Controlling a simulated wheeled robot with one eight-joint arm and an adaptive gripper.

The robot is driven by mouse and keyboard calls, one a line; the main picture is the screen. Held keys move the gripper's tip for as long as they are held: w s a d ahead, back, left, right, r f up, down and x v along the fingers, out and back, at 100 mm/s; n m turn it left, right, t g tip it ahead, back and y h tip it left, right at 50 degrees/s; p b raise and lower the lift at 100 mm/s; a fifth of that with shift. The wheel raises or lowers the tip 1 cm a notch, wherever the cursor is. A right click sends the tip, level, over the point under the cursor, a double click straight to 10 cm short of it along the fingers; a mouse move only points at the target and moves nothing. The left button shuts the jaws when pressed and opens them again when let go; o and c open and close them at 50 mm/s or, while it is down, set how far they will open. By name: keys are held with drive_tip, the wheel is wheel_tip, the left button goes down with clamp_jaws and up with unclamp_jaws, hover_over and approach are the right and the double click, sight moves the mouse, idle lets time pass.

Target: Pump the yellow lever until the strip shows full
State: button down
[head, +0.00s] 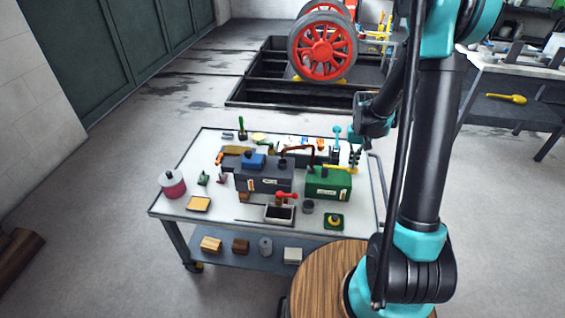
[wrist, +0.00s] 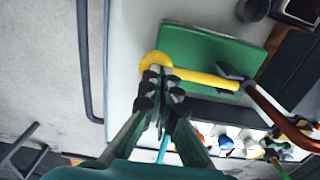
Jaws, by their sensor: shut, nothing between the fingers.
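The yellow lever (head: 341,168) lies along the back top edge of the green box (head: 318,183) on the cart. In the wrist view the lever (wrist: 208,78) is a bar with a round yellow knob at its left end, beside the green box (wrist: 205,52). My gripper (head: 355,158) is shut and empty at the lever's right end. In the wrist view its fingertips (wrist: 163,78) overlap the knob; I cannot tell whether they touch it. Small pale markings show on the green box's front in the head view, too small to read as a strip level.
The white cart top (head: 175,204) also holds a pink jar (head: 172,184) and a black tray (head: 279,221). Small tools lie behind the boxes.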

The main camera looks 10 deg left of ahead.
drive_tip(key=shift+r, duration=2.25)
wheel_tip(320, 180, up, 6)
drive_tip(key=shift+s, duration=0.1)
drive_tip(key=s+d+f+t, duration=0.1)
drive_tip(key=s+d+t, duration=0.1)
drive_tip(key=s, duration=0.9)
drive_tip(key=s+d+f+t, duration=0.2)
drive_tip(key=s, duration=0.9)
idle(1.5)
